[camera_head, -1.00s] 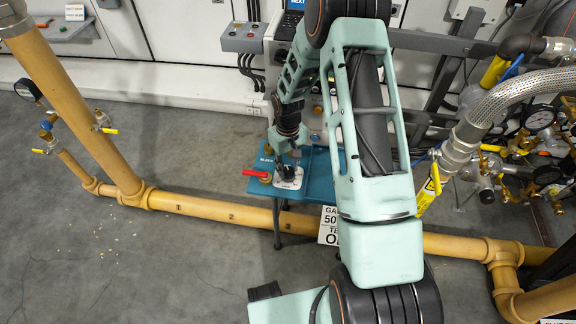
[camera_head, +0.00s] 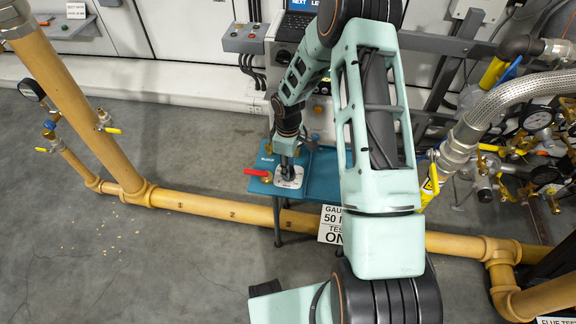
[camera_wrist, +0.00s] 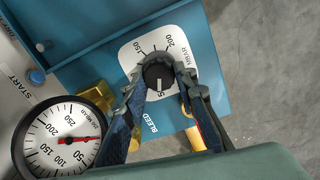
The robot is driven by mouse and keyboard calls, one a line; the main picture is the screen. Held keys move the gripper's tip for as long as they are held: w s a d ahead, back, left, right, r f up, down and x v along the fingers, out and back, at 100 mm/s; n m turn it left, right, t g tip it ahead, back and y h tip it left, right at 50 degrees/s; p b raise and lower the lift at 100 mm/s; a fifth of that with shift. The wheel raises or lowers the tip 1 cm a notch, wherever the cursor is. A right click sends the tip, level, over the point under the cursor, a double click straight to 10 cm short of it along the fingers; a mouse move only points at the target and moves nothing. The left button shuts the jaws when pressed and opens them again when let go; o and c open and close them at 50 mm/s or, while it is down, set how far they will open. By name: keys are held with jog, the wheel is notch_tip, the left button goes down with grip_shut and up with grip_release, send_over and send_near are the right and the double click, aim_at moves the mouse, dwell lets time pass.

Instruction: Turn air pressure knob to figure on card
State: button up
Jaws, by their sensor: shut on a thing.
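The black air pressure knob (camera_wrist: 158,76) sits on a white dial plate (camera_wrist: 136,54) marked 150, 200 and MBAR, on the blue panel. My gripper (camera_wrist: 161,82) is shut on the knob, one finger on each side. In the head view my gripper (camera_head: 288,170) is down at the dial plate and hides the knob. A round white gauge (camera_wrist: 55,142) is at the lower left of the wrist view, its red needle pointing right. A white card (camera_head: 330,224) hangs by the yellow pipe.
A red lever (camera_head: 257,172) sits left of the dial plate, by the BLEED label (camera_wrist: 151,123). A brass fitting (camera_wrist: 92,95) lies close to the left finger. A yellow pipe (camera_head: 230,211) runs in front of the blue bench (camera_head: 321,180). Open floor lies at the left.

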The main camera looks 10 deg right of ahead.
dwell(0.5)
jog(key=o, duration=1.2)
jog(key=shift+c, duration=0.2)
jog(key=shift+r, duration=0.1)
notch_tip(320, 180, up, 12)
